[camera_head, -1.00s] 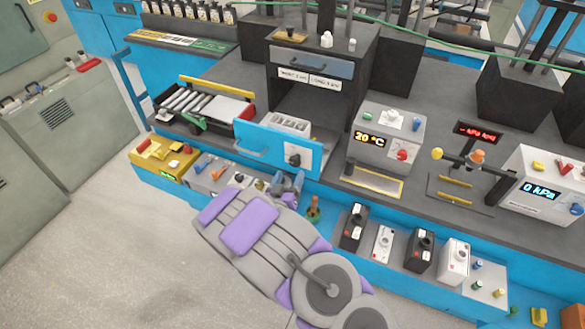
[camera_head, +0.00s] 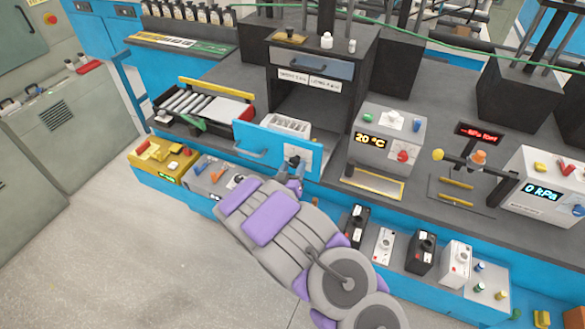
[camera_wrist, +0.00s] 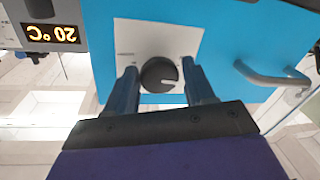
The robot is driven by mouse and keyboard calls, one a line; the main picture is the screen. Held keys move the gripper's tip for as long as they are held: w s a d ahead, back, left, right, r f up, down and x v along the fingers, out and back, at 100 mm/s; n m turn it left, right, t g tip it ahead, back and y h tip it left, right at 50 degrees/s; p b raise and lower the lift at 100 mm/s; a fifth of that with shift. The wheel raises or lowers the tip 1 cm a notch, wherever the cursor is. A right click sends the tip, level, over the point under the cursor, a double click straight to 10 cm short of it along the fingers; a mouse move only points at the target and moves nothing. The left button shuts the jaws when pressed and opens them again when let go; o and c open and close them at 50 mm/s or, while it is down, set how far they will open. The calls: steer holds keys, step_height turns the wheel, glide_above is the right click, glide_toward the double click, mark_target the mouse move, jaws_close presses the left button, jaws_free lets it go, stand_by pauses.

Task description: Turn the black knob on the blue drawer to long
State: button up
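The blue drawer (camera_head: 262,146) is pulled out from under the black cabinet in the head view, and its front also shows in the wrist view (camera_wrist: 226,35). The black knob (camera_wrist: 160,74) sits on a white plate (camera_wrist: 130,37) on the drawer front. A pale pointer mark shows on the knob, toward its lower right in the wrist view. My gripper (camera_wrist: 158,84) is open, with one finger on each side of the knob. A small gap shows on each side. In the head view my gripper (camera_head: 293,172) is at the drawer front and mostly hides the knob.
A drawer handle (camera_wrist: 270,76) is beside the knob in the wrist view. A grey box reading 20 °C (camera_head: 385,140) stands right of the drawer. A roller tray (camera_head: 203,104) is to its left. Several small devices (camera_head: 384,246) line the bench front.

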steer(key=c, duration=0.7)
steer(key=m, duration=0.2)
steer(key=m+p, duration=0.1)
steer(key=m, duration=0.2)
steer(key=shift+a+f+m+t+h, duration=0.1)
steer(key=shift+a+m+t+h, duration=0.1)
steer(key=shift+m+t+h, duration=0.15)
steer(key=m+b, duration=0.1)
steer(key=m, duration=0.4)
steer(key=shift+h, duration=0.25)
steer(key=shift+t, duration=0.25)
steer(key=o, duration=1.1)
steer(key=shift+c, duration=0.2)
